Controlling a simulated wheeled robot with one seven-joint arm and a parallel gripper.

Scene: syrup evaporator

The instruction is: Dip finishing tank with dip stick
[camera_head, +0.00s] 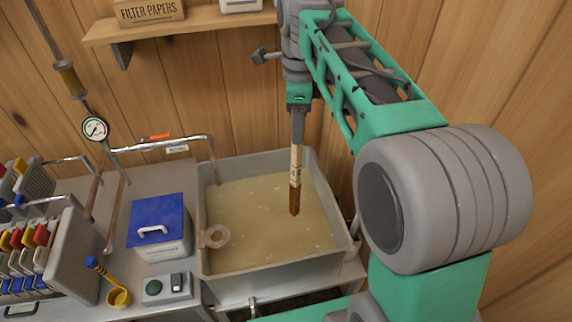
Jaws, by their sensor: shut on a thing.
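My gripper (298,108) is shut on the dip stick (295,166) and holds it upright above the finishing tank (280,267). The stick is pale wood with dark marks along its middle and a dark brown lower end. The tank is a grey metal box filled with a murky yellow-tan liquid (255,210) with light flecks. The stick's lower end appears over the right half of the liquid. I cannot tell whether its tip touches the surface.
A blue-lidded box (157,222), a switch box (167,288) and a yellow ladle (118,296) stand left of the tank. A metal pipe (180,141) bends over the tank's back left. A filter press (62,255) is at far left. A shelf (185,24) with filter papers hangs above.

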